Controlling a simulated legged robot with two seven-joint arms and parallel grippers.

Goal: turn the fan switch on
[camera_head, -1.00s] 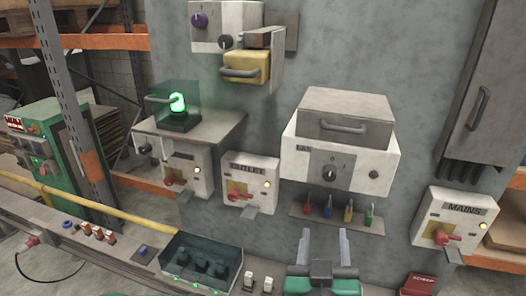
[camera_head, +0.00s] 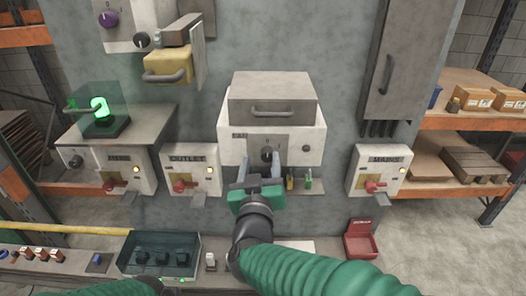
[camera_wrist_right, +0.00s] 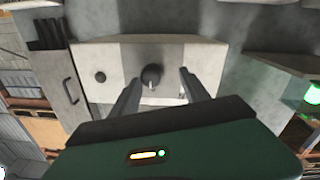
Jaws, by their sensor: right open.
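The fan box (camera_head: 228,148) is a white cabinet in the middle of the wall, its label partly hidden. Its dark round knob (camera_head: 267,154) is on the front, and the knob also shows in the right wrist view (camera_wrist_right: 151,76). My right gripper (camera_head: 259,168) is open in front of the box, fingers pointing at its front. In the right wrist view my right gripper (camera_wrist_right: 158,92) has one finger on each side of the knob, apart from it and with nothing between them. My left gripper is out of view.
A hood with a handle (camera_head: 271,108) is above the knob. A shelf with small coloured items (camera_head: 308,184) is below. Red-lever boxes stand either side, including OUTLET (camera_head: 191,171) and MAINS (camera_head: 379,171). A glowing green lamp (camera_head: 100,106) is at left.

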